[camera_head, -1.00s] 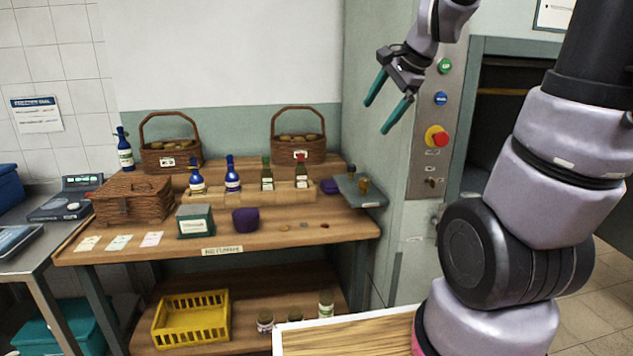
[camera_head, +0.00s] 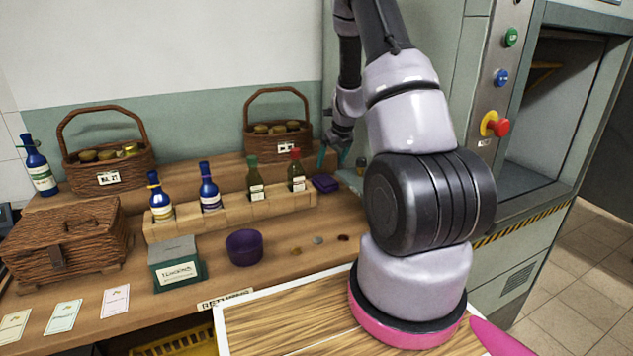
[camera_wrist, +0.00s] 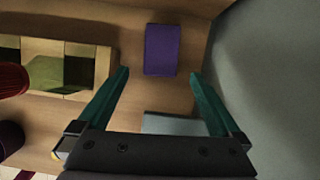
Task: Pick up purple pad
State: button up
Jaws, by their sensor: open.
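The purple pad (camera_head: 325,184) lies flat on the wooden bench, just right of the bottle rack. In the wrist view the pad (camera_wrist: 161,50) is a small purple rectangle, ahead of and between my two teal fingertips. My gripper (camera_wrist: 160,78) is open and empty, with the fingers apart on either side of the pad's line. In the head view my gripper (camera_head: 334,158) hangs close above the pad, partly hidden behind my arm. I cannot tell the exact height between the fingertips and the pad.
The wooden bottle rack (camera_head: 239,212) stands left of the pad. A purple bowl (camera_head: 244,248) and a wicker basket (camera_head: 280,140) are nearby. A grey surface (camera_wrist: 265,70) rises right of the pad in the wrist view. A grey plate (camera_wrist: 172,124) lies below the pad there.

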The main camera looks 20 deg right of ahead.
aim_at(326, 179)
jog(key=x, duration=0.4)
jog(key=shift+w+f, duration=0.15)
jog(key=shift+f, duration=0.1)
jog(key=x, duration=0.5)
jog(key=shift+w+d+r, duration=0.1)
jog(key=shift+w+r, duration=0.05)
jog(key=shift+w, duration=0.15)
jog(key=shift+f, duration=0.4)
jog(key=shift+c, duration=0.3)
jog(key=c, duration=1)
